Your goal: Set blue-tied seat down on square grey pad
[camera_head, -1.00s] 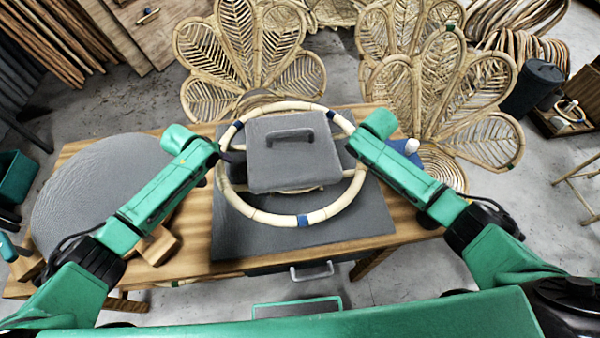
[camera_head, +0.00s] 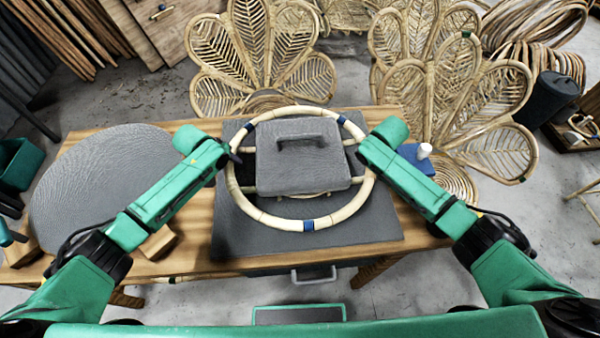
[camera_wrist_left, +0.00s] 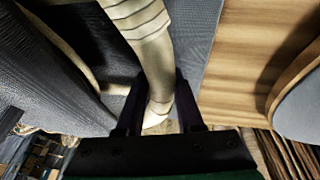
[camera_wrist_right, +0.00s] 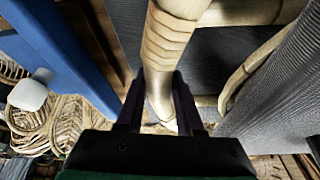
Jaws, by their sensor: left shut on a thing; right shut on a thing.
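The blue-tied seat is a pale rattan ring (camera_head: 266,218) with blue ties, one at the front (camera_head: 309,225). It is over the square grey pad (camera_head: 370,228) on the table; I cannot tell whether it touches the pad. A grey block with a handle (camera_head: 303,175) sits within the ring, over its crossbars. My left gripper (camera_head: 234,157) is shut on the ring's left side, and the left wrist view shows the rattan between its fingers (camera_wrist_left: 157,105). My right gripper (camera_head: 362,152) is shut on the ring's right side, also seen in the right wrist view (camera_wrist_right: 158,100).
A large grey round board (camera_head: 95,190) lies at the table's left. A blue block with a white-topped item (camera_head: 418,160) is at the right, close to my right gripper. Fan-shaped rattan backs (camera_head: 265,60) stand behind the table. Bare wood (camera_head: 195,235) shows left of the pad.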

